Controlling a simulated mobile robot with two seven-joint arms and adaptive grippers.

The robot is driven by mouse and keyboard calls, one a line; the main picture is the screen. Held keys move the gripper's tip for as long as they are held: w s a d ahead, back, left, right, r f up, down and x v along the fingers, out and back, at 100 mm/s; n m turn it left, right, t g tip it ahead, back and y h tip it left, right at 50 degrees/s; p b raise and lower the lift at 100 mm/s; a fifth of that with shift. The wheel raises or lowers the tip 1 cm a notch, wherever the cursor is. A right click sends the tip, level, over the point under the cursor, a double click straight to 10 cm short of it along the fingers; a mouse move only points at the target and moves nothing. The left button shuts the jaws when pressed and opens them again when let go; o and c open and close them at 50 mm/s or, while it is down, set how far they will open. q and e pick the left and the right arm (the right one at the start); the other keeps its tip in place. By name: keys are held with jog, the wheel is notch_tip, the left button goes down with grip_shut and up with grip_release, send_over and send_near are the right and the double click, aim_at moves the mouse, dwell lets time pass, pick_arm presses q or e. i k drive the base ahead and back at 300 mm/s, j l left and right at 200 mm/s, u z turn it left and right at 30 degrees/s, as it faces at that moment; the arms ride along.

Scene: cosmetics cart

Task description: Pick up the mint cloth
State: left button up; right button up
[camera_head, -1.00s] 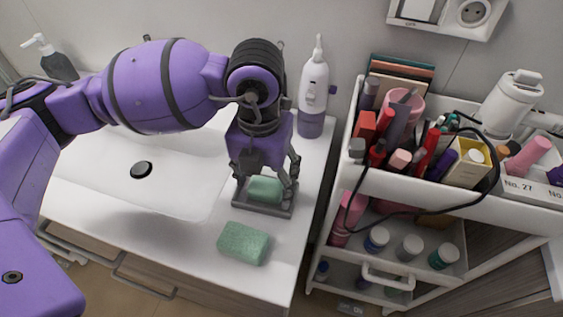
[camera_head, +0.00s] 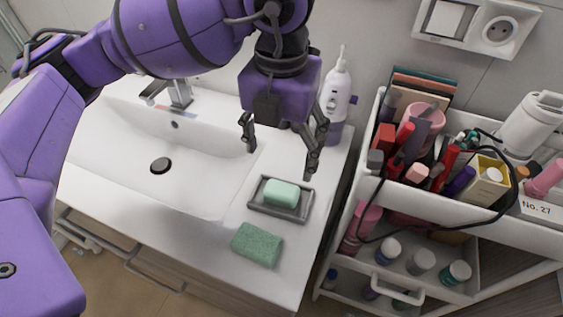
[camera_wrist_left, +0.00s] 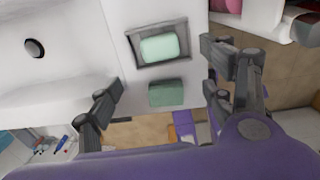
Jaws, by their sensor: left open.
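The mint cloth (camera_head: 257,245) appears as a green, rough-textured block lying on the white counter near its front edge. It also shows in the left wrist view (camera_wrist_left: 166,93). A smooth pale mint soap bar (camera_head: 281,193) sits in a grey dish (camera_head: 257,208) just behind it. My left gripper (camera_head: 280,155) is open and empty, raised above and behind the dish, its fingers spread and pointing down. In the left wrist view the cloth and the soap lie between the spread fingers, farther below. My right gripper is not in view.
A white sink (camera_head: 205,170) is to the left. A white and purple bottle-shaped device (camera_head: 335,100) stands behind the gripper. A white cart (camera_head: 445,215) full of cosmetics stands close to the counter's right edge. The counter around the cloth is clear.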

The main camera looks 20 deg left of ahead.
aim_at(255, 244)
jog(key=u, duration=0.75)
jog(key=k+j, duration=0.3)
jog(key=k, duration=0.15)
